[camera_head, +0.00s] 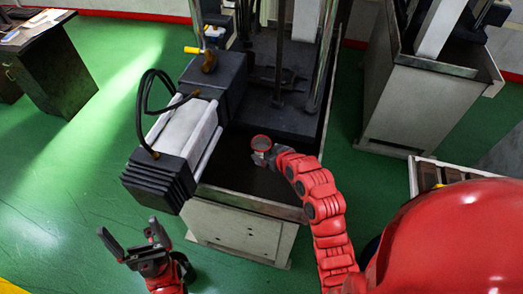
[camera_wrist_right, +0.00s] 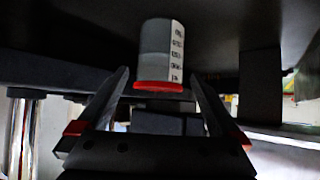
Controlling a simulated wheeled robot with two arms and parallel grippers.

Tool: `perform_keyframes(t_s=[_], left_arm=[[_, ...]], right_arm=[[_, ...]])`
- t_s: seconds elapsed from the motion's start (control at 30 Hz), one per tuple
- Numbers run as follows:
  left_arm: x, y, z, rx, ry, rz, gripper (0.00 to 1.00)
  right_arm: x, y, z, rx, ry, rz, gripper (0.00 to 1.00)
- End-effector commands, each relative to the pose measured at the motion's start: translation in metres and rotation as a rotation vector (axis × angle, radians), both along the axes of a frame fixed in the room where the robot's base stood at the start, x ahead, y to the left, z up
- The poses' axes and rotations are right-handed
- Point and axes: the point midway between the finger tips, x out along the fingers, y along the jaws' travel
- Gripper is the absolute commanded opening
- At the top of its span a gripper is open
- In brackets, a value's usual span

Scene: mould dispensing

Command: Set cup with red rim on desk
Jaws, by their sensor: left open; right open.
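The cup with the red rim (camera_head: 261,143) is on or just above the dark bed of the machine, with its rim facing up in the head view. In the right wrist view the grey cup (camera_wrist_right: 158,50) shows a printed white scale, with the red rim at its lower end in the picture. My right gripper (camera_head: 266,157) is open at the cup. In the wrist view its fingers (camera_wrist_right: 160,82) stand on either side of the rim end, with gaps visible. My left gripper (camera_head: 134,240) is open and empty, over the green floor at lower left.
The machine (camera_head: 240,205) has a white and black motor block (camera_head: 180,135) with a looped cable left of the cup, and upright columns behind. A dark desk (camera_head: 55,65) stands at upper left. Another machine (camera_head: 420,100) is at upper right. Green floor is clear at left.

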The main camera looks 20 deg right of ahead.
Motion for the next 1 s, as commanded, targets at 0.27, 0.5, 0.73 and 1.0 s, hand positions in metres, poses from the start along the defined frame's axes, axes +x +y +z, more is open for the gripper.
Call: perform_keyframes(t_s=[0.27, 0.5, 0.73, 1.0], left_arm=[[0.000, 0.000, 0.009, 0.000, 0.000, 0.000, 1.00], [0.000, 0.000, 0.029, 0.000, 0.000, 0.000, 1.00], [0.000, 0.000, 0.033, 0.000, 0.000, 0.000, 1.00], [0.000, 0.000, 0.033, 0.000, 0.000, 0.000, 1.00]], right_arm=[[0.010, 0.002, -0.007, 0.000, 0.001, 0.000, 1.00], [0.030, 0.005, -0.022, -0.001, 0.000, 0.001, 1.00], [0.044, 0.008, -0.036, -0.001, -0.001, 0.000, 1.00], [0.045, 0.008, -0.037, -0.001, -0.003, -0.001, 1.00]])
